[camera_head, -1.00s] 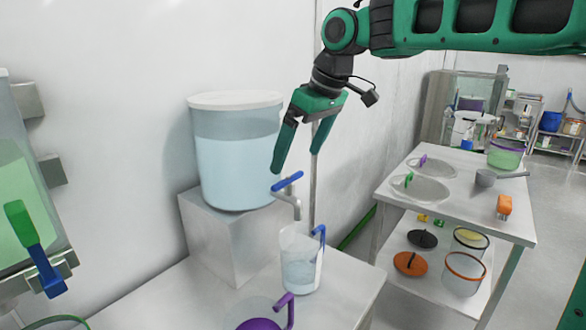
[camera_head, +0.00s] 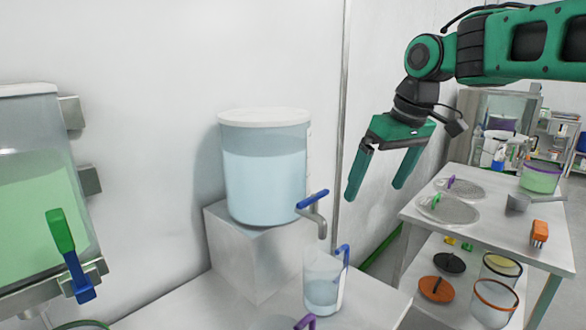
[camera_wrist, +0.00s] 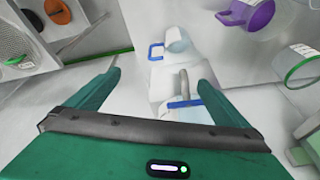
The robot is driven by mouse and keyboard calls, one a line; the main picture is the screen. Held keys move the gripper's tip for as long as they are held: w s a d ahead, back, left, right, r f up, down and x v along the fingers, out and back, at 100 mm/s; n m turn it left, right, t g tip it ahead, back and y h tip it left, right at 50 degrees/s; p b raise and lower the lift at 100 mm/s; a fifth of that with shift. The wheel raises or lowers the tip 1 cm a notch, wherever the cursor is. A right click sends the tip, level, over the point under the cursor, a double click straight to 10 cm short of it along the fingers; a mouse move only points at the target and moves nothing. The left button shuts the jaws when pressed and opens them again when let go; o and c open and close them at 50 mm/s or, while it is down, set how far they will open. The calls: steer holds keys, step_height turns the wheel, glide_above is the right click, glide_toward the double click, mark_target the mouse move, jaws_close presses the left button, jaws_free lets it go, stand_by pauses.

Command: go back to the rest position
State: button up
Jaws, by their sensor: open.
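My gripper (camera_head: 376,182) is open and empty, held in the air right of the water dispenser. It also shows in the wrist view (camera_wrist: 158,80), its two green fingers spread apart. The clear dispenser (camera_head: 264,178) with a white lid holds pale blue liquid and stands on a grey block. Its tap (camera_head: 314,212) has a blue lever. A clear jug (camera_head: 322,282) with a blue handle stands below the tap with some liquid in it. My gripper touches none of these.
A tank of green liquid (camera_head: 45,185) with a green-and-blue tap is at left. The right-hand table (camera_head: 500,226) bears sieves, a scoop and an orange brush (camera_head: 539,233); lids and clear containers are on its lower shelf. A wall stands behind the dispenser.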

steer(key=s+d+f+m+g+h, duration=0.1)
steer(key=s+d+f+m+h, duration=0.1)
steer(key=s+d+f+m, duration=0.8)
steer(key=s+d+f+g, duration=0.1)
steer(key=s+d+f, duration=0.4)
steer(key=s, duration=0.4)
steer(key=s+d+f+m+g, duration=0.1)
steer(key=s+d+f, duration=0.3)
steer(key=s, duration=0.5)
steer(key=shift+d+f+m, duration=0.3)
steer(key=shift+d+f, duration=0.05)
steer(key=shift+d, duration=0.45)
steer(key=shift+w+f, duration=0.2)
steer(key=shift+w, duration=0.35)
